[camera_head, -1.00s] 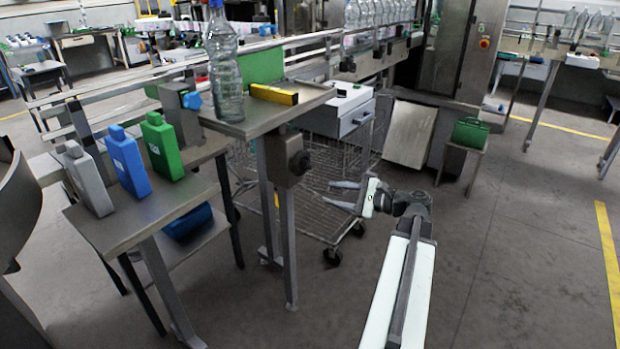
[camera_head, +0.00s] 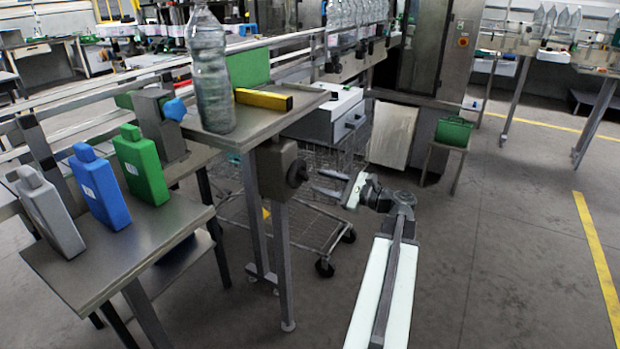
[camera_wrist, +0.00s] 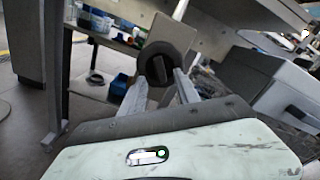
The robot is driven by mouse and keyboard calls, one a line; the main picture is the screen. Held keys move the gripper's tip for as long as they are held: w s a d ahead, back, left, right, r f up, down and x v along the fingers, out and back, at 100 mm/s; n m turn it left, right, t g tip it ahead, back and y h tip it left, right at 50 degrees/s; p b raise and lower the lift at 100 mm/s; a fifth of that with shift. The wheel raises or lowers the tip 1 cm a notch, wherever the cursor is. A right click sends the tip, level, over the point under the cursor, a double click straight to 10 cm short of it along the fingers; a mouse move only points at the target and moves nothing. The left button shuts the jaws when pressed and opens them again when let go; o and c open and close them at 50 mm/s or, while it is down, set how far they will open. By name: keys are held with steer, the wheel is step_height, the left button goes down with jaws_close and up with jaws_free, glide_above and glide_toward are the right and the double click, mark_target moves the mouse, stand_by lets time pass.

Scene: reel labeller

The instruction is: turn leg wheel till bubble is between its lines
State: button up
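The leg wheel (camera_head: 297,173) is a small dark round knob on a brown-grey gearbox at the top of the table's leg. In the wrist view the wheel (camera_wrist: 168,54) is a dark disc with a raised bar across its middle, just beyond my fingertips. My gripper (camera_head: 319,181) is open and empty, right of the wheel in the head view, its fingers pointing at it. In the wrist view the gripper (camera_wrist: 163,80) has its fingers apart; I cannot tell whether they touch the wheel. A yellow spirit level (camera_head: 264,100) lies on the small table (camera_head: 238,133). Its bubble is too small to make out.
A tall clear bottle (camera_head: 209,75) stands on the table beside the level. Grey, blue (camera_head: 100,187) and green (camera_head: 142,166) flasks stand on a lower table at left. A wire cart (camera_head: 325,240) stands behind the leg. The floor at right is clear.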

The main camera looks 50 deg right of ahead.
mark_target(307, 177)
steer(key=x, duration=0.4)
steer(key=shift+w, duration=0.15)
jaws_close()
steer(key=shift+n, duration=0.4)
steer(key=n, duration=0.5)
steer(key=shift+n, duration=0.3)
steer(key=n, duration=0.5)
steer(key=shift+n, duration=0.3)
jaws_free()
